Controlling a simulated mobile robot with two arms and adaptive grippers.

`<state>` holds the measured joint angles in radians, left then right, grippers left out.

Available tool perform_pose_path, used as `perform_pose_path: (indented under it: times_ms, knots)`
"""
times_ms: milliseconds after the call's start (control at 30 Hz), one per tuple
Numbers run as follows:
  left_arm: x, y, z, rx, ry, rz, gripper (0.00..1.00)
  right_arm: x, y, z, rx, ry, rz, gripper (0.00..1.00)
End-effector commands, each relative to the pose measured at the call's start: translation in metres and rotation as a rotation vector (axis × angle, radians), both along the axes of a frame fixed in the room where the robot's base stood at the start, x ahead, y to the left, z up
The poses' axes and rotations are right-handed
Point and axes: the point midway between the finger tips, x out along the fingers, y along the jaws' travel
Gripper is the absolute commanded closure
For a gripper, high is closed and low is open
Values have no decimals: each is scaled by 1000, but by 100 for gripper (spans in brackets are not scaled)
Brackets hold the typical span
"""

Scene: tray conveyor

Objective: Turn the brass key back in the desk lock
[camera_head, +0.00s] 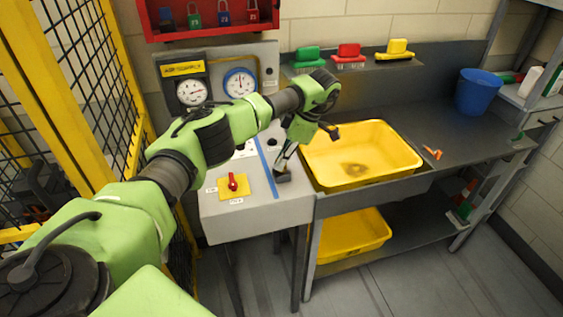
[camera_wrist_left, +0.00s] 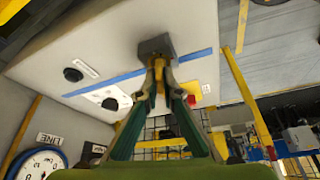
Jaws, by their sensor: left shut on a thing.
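The dark grey lock block (camera_head: 283,177) sits on the light grey sloped desk (camera_head: 220,202), near its right edge. It also shows in the left wrist view (camera_wrist_left: 156,46). My left gripper (camera_head: 284,166) reaches down over the block from above. In the left wrist view my left gripper (camera_wrist_left: 158,78) is shut on the brass key (camera_wrist_left: 158,64), whose yellowish part shows between the fingertips right at the block. The fingertips hide much of the key, so its exact turn angle is unclear. My right gripper is in neither view.
A red switch (camera_head: 233,182) on a yellow plate and a blue stripe (camera_head: 266,167) lie left of the lock. A yellow basin (camera_head: 318,178) stands close on the right. Gauges (camera_head: 240,83) rise behind; a yellow fence (camera_head: 94,60) borders the left.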

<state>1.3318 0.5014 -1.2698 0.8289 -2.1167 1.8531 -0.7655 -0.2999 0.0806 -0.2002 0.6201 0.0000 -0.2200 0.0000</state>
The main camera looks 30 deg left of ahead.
Motion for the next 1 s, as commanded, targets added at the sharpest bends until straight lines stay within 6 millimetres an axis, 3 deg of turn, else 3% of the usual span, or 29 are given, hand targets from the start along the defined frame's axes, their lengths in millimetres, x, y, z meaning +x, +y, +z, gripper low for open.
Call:
perform_pose_path:
  times_ms: [500,1000]
  knots:
    - [0,0,0,1,-1,74,100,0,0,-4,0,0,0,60]
    - [1,0,-1,0,-2,299,100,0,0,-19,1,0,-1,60]
